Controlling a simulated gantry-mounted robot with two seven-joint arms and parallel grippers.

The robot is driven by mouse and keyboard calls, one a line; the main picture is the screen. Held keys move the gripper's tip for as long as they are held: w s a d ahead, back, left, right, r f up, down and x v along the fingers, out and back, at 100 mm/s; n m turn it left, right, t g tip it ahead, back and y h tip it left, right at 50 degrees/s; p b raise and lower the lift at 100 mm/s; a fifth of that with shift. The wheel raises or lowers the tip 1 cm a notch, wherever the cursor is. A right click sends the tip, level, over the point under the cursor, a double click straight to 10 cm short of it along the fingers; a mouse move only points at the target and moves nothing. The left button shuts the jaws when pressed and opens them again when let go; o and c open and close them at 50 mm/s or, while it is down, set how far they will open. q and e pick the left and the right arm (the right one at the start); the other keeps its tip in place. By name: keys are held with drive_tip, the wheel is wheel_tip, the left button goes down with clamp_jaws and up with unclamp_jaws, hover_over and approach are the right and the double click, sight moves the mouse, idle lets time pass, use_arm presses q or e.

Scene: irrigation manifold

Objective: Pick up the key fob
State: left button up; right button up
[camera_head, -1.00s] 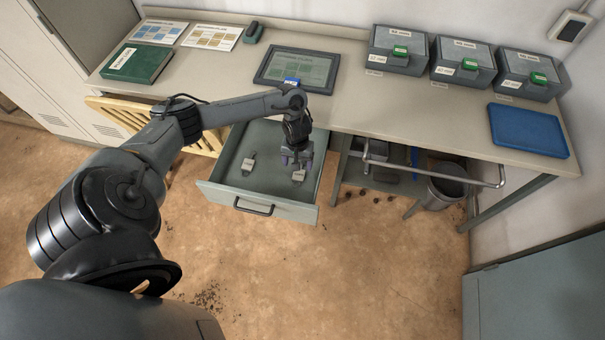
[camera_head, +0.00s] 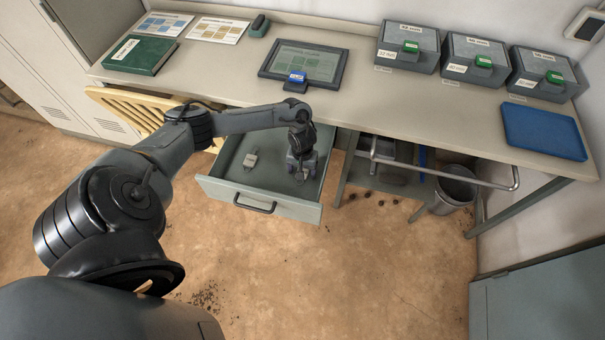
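Two small light-grey tags that look like key fobs lie in the open drawer (camera_head: 225,190). The left fob (camera_head: 250,159) lies on the drawer floor, clear of my arm. The right fob (camera_head: 299,177) is partly hidden under my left gripper (camera_head: 301,166). My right gripper is not in view.
The drawer front with its handle (camera_head: 255,204) stands out below the worktop (camera_head: 370,100). On the worktop are a tablet (camera_head: 325,64), a green book (camera_head: 140,56), several grey boxes (camera_head: 408,48) and a blue tray (camera_head: 543,131). A bin (camera_head: 450,190) stands below right.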

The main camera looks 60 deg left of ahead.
use_arm(q)
drive_tip(key=c, duration=1.1)
drive_tip(key=shift+r, duration=0.15)
drive_tip(key=shift+c, duration=0.2)
wheel_tip(320, 180, up, 10)
drive_tip(key=p, duration=0.4)
drive_tip(key=shift+p, duration=0.3)
